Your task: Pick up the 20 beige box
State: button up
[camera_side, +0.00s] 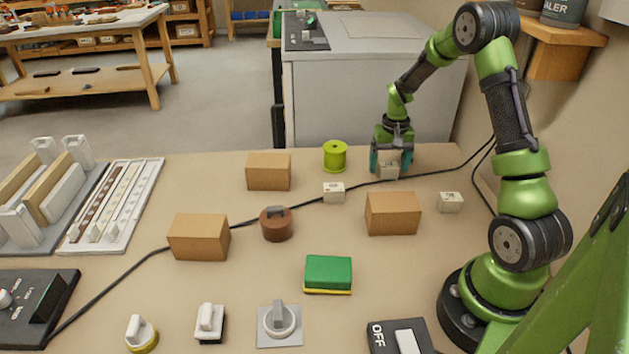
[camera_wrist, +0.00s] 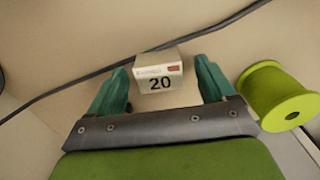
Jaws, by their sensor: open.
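The beige box marked 20 (camera_wrist: 160,82) sits on the bench, seen in the wrist view between my two teal fingers. It also shows in the side view (camera_side: 388,171), partly hidden by the fingers. My gripper (camera_wrist: 163,88) is open, with one finger on each side of the box. In the side view my gripper (camera_side: 388,163) points down over the box at the back of the bench. A small gap seems to show between the fingers and the box in the wrist view; contact is hard to tell.
A yellow-green spool (camera_side: 335,155) stands beside my gripper. Two other small beige boxes, one (camera_side: 334,192) left and one (camera_side: 450,202) right, sit nearby. A brown carton (camera_side: 393,213) stands in front. A black cable (camera_side: 430,175) runs past the box.

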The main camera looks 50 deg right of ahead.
jog(key=shift+f, duration=0.9)
jog(key=shift+c, duration=0.3)
jog(key=c, duration=1)
jog(key=shift+r, duration=0.1)
